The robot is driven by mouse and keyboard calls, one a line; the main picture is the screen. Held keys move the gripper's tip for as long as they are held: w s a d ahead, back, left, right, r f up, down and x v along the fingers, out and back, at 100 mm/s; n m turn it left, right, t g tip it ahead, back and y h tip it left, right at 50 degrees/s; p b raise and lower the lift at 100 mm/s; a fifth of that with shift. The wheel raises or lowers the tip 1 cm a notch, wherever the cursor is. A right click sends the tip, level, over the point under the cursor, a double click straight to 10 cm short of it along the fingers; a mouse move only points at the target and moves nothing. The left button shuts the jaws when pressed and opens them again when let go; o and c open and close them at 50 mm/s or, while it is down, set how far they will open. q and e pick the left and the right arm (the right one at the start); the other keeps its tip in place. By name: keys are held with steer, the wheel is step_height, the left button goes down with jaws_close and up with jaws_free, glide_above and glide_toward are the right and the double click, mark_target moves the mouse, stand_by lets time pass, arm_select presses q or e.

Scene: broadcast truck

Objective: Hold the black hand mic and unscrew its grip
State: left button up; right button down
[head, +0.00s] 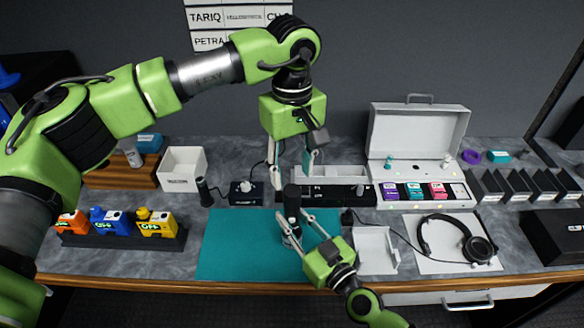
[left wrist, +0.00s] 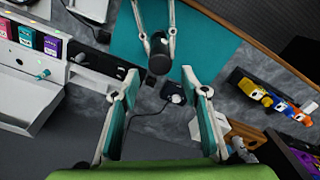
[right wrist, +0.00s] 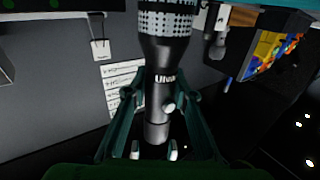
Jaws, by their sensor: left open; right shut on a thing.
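The black hand mic (head: 292,202) stands about upright above the teal mat (head: 235,245). My right gripper (head: 294,228) is shut on it, one finger on each side of its body. The right wrist view shows the mic's dark body (right wrist: 165,65) close up, with a pale dotted band, white lettering, a small pale button and a narrower dark end. My left gripper (head: 291,172) is open and points down just above the mic. In the left wrist view the mic's round dark end (left wrist: 158,58) lies just beyond the open fingertips, and nothing is between the fingers.
Another dark upright cylinder (head: 205,192) and a small black box with a knob (head: 245,192) stand left of the mic. A headset (head: 458,240) and a white tray (head: 376,250) lie to the right. An open white case (head: 418,135) stands behind. The mat's left part is clear.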

mark_target(292, 190)
arm_select(q)
steer(key=m, duration=1)
steer(key=shift+f, duration=4)
steer(key=shift+c, duration=0.4)
